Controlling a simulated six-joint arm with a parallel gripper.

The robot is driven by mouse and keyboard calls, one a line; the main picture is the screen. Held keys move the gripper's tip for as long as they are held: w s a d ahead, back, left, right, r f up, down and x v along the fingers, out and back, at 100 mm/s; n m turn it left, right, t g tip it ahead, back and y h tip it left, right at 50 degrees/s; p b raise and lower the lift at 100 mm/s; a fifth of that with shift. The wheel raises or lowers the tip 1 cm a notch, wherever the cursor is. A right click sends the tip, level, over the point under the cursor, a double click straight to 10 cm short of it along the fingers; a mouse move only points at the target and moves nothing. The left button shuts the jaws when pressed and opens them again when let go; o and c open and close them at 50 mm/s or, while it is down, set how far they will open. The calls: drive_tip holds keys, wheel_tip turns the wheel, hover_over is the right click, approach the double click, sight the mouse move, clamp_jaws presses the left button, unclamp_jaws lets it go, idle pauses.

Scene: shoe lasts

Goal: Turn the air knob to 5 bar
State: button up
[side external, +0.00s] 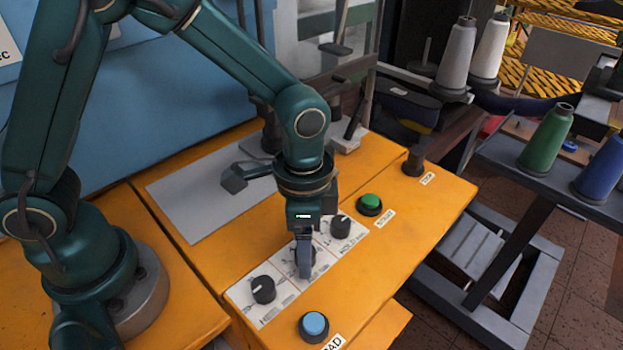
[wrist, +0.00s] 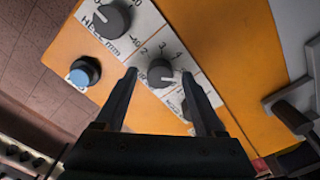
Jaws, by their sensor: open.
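The air knob is most likely the middle dark knob (wrist: 160,73), on a white plate with a numbered scale; 2, 3 and 4 can be made out. A pale mark shows on its right side, but I cannot tell which number it meets. My gripper (wrist: 159,74) is open, its fingertips on either side of this knob in the wrist view. In the side view my gripper (side external: 304,272) points down over the middle dial and hides most of that knob. I cannot tell whether the fingers touch it.
The heel knob (side external: 263,289) is to the left and the hold knob (side external: 341,226) to the right. A blue button (side external: 314,326) and a green button (side external: 370,203) stand on the orange panel (side external: 410,240). A grey lever (side external: 236,178) lies behind my gripper.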

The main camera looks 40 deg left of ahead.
drive_tip(key=shift+r, duration=2.3)
drive_tip(key=shift+w+a+r, duration=0.1)
drive_tip(key=shift+w+r, duration=0.05)
drive_tip(key=shift+r, duration=0.05)
drive_tip(key=s+a+r+n+t, duration=0.4)
drive_tip(key=a+r+n+t, duration=0.15)
drive_tip(key=a+r, duration=0.45)
drive_tip(key=s+n, duration=0.1)
drive_tip(key=s, duration=0.1)
drive_tip(key=s+f+n, duration=0.1)
drive_tip(key=s+n, duration=0.1)
drive_tip(key=shift+s+a+n, duration=0.15)
drive_tip(key=shift+s+n, duration=0.1)
